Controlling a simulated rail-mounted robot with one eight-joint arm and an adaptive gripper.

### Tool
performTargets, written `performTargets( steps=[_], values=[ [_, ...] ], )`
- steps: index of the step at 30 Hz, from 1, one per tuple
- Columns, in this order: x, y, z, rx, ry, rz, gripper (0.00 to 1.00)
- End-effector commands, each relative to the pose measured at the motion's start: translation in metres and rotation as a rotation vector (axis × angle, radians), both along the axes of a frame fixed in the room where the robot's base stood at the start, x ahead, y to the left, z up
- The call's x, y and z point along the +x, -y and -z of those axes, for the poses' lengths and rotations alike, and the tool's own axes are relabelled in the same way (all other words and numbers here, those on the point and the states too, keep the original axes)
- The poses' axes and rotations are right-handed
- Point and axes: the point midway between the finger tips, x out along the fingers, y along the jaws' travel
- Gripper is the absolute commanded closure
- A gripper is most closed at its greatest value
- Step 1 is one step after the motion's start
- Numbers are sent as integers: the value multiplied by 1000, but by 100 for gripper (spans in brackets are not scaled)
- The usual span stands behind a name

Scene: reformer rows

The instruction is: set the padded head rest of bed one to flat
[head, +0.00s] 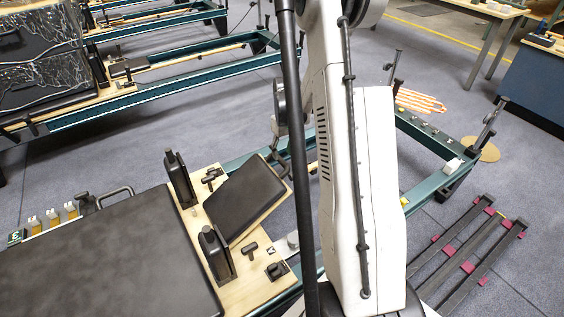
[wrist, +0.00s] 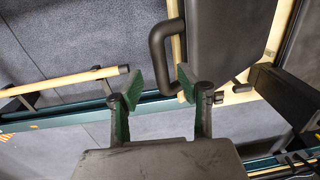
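The padded head rest (head: 247,198) of the nearest bed is a black rectangular pad at the end of its wooden board. It looks tilted up, with one edge raised above the board. In the wrist view a black bent bar (wrist: 160,62) lies just beyond the fingertips, beside a dark pad (wrist: 228,40). I cannot tell for sure whether that pad is the head rest. In the head view my arm's white link hides the gripper.
Two upright black shoulder rests (head: 180,178) flank the head rest. The black carriage pad (head: 105,262) lies to the left, with a small green tag (head: 17,237) that seems to read 3. Another green-framed bed (head: 160,97) stands behind. Dark rails (head: 470,245) lie on the floor right.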

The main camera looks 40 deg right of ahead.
Motion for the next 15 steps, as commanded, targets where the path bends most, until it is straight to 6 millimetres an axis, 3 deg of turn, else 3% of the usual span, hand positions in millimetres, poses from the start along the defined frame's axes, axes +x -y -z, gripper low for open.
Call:
performTargets(
  steps=[6, 15],
  values=[
    [1, -2, 30, 0, 0, 0, 64],
    [0, -3, 39, 0, 0, 0, 64]
  ],
)
